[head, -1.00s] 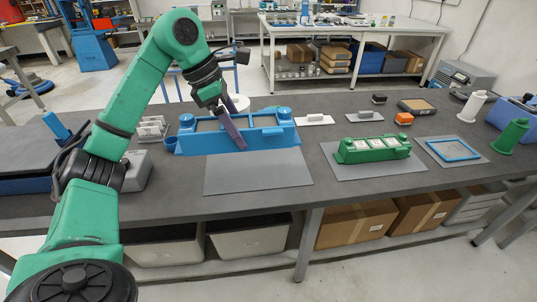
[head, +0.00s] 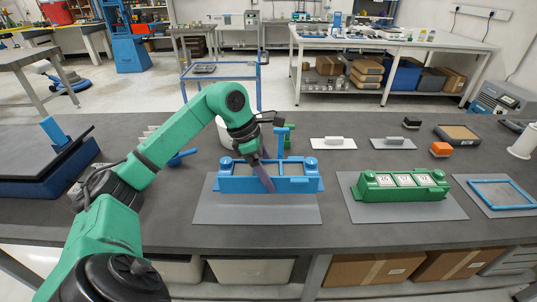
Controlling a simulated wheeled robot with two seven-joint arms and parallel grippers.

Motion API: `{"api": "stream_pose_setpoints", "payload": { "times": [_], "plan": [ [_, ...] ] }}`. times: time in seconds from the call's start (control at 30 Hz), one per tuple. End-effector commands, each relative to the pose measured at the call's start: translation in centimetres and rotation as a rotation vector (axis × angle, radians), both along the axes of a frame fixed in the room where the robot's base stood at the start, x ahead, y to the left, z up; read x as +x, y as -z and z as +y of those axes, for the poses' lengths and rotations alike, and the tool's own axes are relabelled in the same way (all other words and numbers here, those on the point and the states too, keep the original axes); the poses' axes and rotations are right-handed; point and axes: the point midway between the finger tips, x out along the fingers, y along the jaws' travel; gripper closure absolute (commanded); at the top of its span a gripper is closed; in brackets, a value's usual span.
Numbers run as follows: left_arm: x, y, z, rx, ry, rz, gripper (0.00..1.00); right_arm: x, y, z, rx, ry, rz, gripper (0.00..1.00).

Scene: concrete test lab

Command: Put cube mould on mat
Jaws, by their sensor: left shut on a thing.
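The blue cube mould (head: 236,186), a long block with round knobs at its ends and open compartments, is over the near grey mat (head: 256,212). Mat shows in front of it and at both ends. I cannot tell for certain whether its base touches the mat. My left gripper (head: 266,183) comes down from above, shut on the mould near its middle. A finger covers part of the front wall, and the exact grip is hidden. My right gripper is not in view.
A green mould (head: 402,193) sits on another grey mat to the right, with a blue frame (head: 503,194) beyond it. The bench left of the mat has bare room.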

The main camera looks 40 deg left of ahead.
Motion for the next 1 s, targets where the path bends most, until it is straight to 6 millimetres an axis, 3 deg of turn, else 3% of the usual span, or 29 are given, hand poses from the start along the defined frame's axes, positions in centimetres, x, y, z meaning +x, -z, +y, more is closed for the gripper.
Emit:
{"api": "stream_pose_setpoints", "payload": {
  "times": [0.1, 0.43, 0.8, 0.83, 0.87, 1.0],
  "plan": [
    [0.0, 2.2, 0.0, -0.004, 0.0, -0.004, 1.0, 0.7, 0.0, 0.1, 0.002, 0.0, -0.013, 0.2],
    [0.1, 6.2, -0.1, -0.005, -0.001, -0.006, 1.0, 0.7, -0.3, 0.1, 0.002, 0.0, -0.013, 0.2],
    [0.1, 7.0, 0.0, -0.003, 0.0, -0.009, 1.0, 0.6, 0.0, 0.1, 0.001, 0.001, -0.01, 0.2],
    [0.0, 7.4, 0.0, 0.0, 0.0, -0.001, 0.1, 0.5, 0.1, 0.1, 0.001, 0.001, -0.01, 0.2],
    [0.0, 7.3, 0.0, 0.0, 0.0, -0.001, 0.0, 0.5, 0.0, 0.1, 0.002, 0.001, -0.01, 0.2],
    [0.0, 7.3, 0.0, -0.001, 0.0, -0.001, 0.0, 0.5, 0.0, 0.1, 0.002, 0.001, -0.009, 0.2]
  ]
}}
